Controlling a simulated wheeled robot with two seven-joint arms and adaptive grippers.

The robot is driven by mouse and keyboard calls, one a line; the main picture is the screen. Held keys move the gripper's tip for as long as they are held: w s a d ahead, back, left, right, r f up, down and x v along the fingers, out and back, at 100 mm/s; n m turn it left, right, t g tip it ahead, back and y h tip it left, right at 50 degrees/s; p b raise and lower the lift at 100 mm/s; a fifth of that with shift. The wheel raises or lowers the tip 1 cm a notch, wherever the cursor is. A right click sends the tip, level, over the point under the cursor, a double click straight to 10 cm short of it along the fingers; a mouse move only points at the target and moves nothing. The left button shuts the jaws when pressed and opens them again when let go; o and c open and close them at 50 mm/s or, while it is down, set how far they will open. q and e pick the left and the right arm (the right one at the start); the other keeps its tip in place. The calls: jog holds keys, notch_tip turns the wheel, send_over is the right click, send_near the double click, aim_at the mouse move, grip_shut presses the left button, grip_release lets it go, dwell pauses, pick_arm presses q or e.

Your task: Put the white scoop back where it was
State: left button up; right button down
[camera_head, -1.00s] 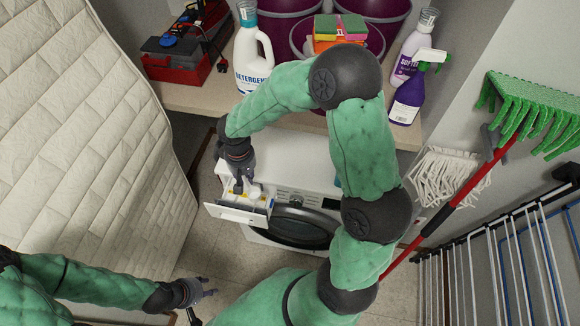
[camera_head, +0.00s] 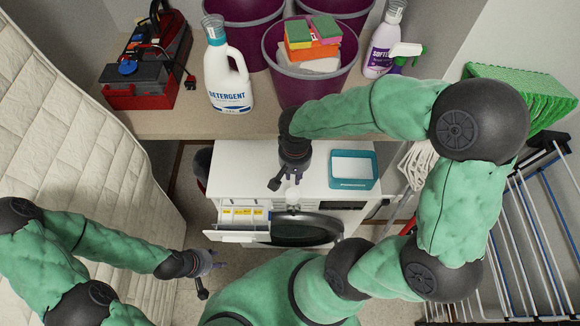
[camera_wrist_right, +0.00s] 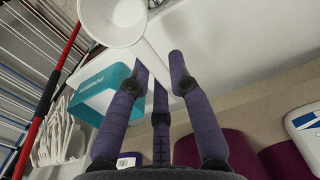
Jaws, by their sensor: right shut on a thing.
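My right gripper (camera_head: 288,182) is shut on the white scoop (camera_head: 293,195) and holds it above the washing machine's front edge, just right of the open detergent drawer (camera_head: 230,237). In the right wrist view, the scoop's round bowl (camera_wrist_right: 108,20) extends past the fingers (camera_wrist_right: 160,90), with its handle between them. The teal-rimmed box (camera_head: 353,183), with white contents, stands on the washing machine top (camera_head: 245,165), right of the scoop; it also shows in the wrist view (camera_wrist_right: 102,92). My left gripper (camera_head: 205,268) is open and empty, low at the left, below the drawer.
The round washer door (camera_head: 305,229) stands open below the scoop. A shelf (camera_head: 190,125) behind holds a detergent bottle (camera_head: 227,75), purple buckets (camera_head: 300,85), a toolbox (camera_head: 140,80) and bottles. A drying rack (camera_head: 530,230) stands right. The machine top between drawer and box is clear.

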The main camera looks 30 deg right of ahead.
jog(key=w+d+f, duration=0.1)
jog(key=w+f, duration=0.2)
jog(key=w, duration=0.1)
jog(key=w+d+f+b, duration=0.1)
jog(key=w+d+f, duration=0.1)
jog(key=w+f, duration=0.1)
jog(key=w+d+f+b, duration=0.1)
jog(key=w+d+f, duration=0.1)
jog(key=w, duration=0.3)
jog(key=shift+f, duration=0.6)
jog(key=shift+w+d+f, duration=0.1)
jog(key=shift+f, duration=0.8)
jog(key=shift+w+d+f, duration=0.1)
jog(key=shift+f, duration=0.8)
jog(key=shift+b, duration=0.35)
jog(key=shift+f, duration=0.2)
jog(key=c, duration=1.1)
grip_release()
jog(key=shift+c, duration=0.2)
jog(key=shift+r, duration=0.15)
